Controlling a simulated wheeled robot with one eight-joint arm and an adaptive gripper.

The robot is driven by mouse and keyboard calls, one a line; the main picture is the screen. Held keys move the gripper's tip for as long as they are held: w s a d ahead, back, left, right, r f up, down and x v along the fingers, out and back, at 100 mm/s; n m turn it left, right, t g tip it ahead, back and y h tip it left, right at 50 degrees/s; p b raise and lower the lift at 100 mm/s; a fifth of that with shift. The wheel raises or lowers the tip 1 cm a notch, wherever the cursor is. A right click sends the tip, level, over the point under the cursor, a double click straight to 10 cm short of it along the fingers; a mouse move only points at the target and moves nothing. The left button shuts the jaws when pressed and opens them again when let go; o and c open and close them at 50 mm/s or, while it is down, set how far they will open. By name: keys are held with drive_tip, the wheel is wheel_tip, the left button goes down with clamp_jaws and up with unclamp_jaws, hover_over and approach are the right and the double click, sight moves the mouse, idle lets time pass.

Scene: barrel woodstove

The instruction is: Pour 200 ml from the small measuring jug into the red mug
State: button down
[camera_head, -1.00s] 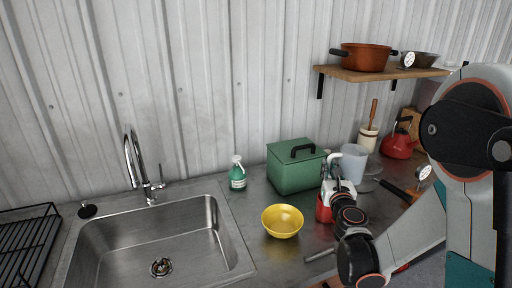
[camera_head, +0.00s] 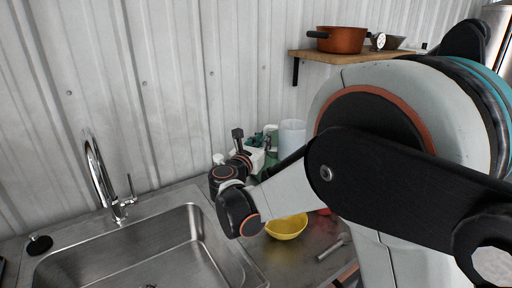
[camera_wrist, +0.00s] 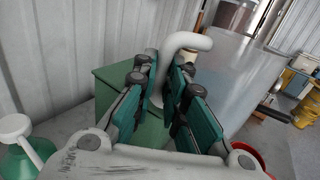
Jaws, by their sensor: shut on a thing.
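The measuring jug (camera_head: 292,135) is a translucent pale jug with a white handle, and it looks about upright in the head view. In the wrist view the jug (camera_wrist: 225,85) fills the upper right. My gripper (camera_wrist: 165,100) is shut on the jug's white handle (camera_wrist: 187,42), between its teal pads. The head view shows only part of my gripper (camera_head: 258,155), behind my wrist. The red mug (camera_wrist: 252,153) shows as a rim at the lower right of the wrist view, below the jug. In the head view my arm hides most of the mug (camera_head: 323,211). I cannot tell the liquid level.
A yellow bowl (camera_head: 287,227) stands on the counter below my forearm. A green box (camera_wrist: 112,92) is behind my gripper. A green soap bottle (camera_wrist: 22,150) is at the left. The sink (camera_head: 150,250) lies left. A shelf (camera_head: 345,56) with pots is above.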

drive_tip(key=m, duration=0.1)
drive_tip(key=s+r+m+p, duration=0.1)
drive_tip(key=m, duration=0.1)
drive_tip(key=m+g+p, duration=0.1)
drive_tip(key=shift+s+d+r+m, duration=0.2)
drive_tip(key=shift+s+r+m, duration=0.05)
drive_tip(key=shift+s+m, duration=0.1)
idle(0.4)
